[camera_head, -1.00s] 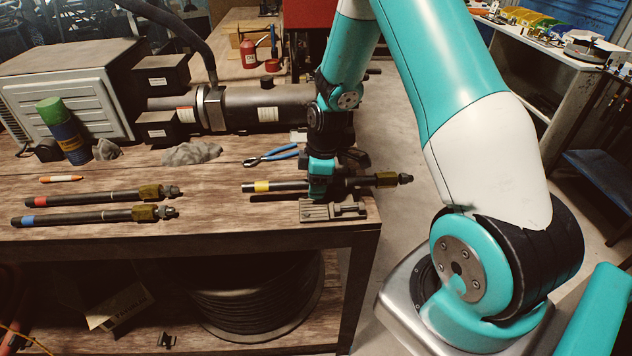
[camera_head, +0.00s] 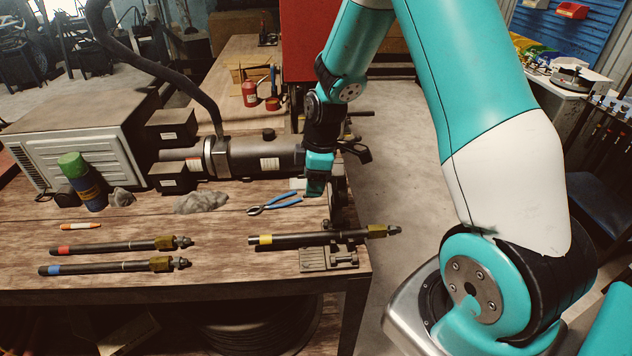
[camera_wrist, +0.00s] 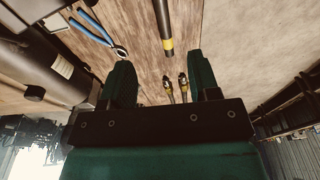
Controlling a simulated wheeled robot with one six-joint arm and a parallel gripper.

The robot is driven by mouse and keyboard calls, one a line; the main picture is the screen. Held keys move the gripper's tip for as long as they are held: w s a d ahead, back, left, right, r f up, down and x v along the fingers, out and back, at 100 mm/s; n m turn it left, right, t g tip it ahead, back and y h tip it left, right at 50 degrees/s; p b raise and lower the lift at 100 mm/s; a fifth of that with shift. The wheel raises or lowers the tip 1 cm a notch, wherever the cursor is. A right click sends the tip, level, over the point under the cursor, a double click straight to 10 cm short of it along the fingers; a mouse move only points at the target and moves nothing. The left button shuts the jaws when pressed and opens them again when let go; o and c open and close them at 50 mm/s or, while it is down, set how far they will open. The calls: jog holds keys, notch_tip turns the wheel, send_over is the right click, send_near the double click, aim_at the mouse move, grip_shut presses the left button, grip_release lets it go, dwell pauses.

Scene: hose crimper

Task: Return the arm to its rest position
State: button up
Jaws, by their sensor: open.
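My gripper (camera_head: 316,190) is open and empty, pointing down above the workbench, just behind the hose with the yellow band (camera_head: 300,239). In the wrist view my gripper's two dark green fingers (camera_wrist: 162,85) stand wide apart with nothing between them. The yellow-banded hose lies across a grey block (camera_head: 328,259) near the bench's right end, and its banded end also shows in the wrist view (camera_wrist: 165,30). A red-banded hose (camera_head: 120,246) and a blue-banded hose (camera_head: 110,267) lie side by side at the left front.
Blue-handled pliers (camera_head: 277,204) lie left of my gripper. The dark cylindrical crimper (camera_head: 260,157) stands behind on the left. A spray can (camera_head: 84,182), grey rags (camera_head: 202,202) and an orange marker (camera_head: 80,226) are farther left. Floor is free right of the bench (camera_head: 300,282).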

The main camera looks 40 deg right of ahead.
jog(key=shift+r, duration=0.35)
jog(key=s+a+r+m+y+b, duration=0.1)
jog(key=s+a+b, duration=0.3)
jog(key=a+b, duration=0.15)
jog(key=s+a+r+m+b, duration=0.1)
jog(key=s+a+r+b, duration=0.2)
jog(key=a, duration=0.4)
jog(key=s+a+m+y+b, duration=0.1)
jog(key=s+a+b, duration=0.2)
jog(key=s, duration=0.5)
jog(key=s+a+f+m+b, duration=0.1)
jog(key=s+a+b, duration=0.3)
jog(key=s, duration=0.4)
jog(key=shift+f+m+g+y+b, duration=0.2)
jog(key=shift+m+g+y+b, duration=0.2)
jog(key=shift+b, duration=0.3)
jog(key=shift+w, duration=0.1)
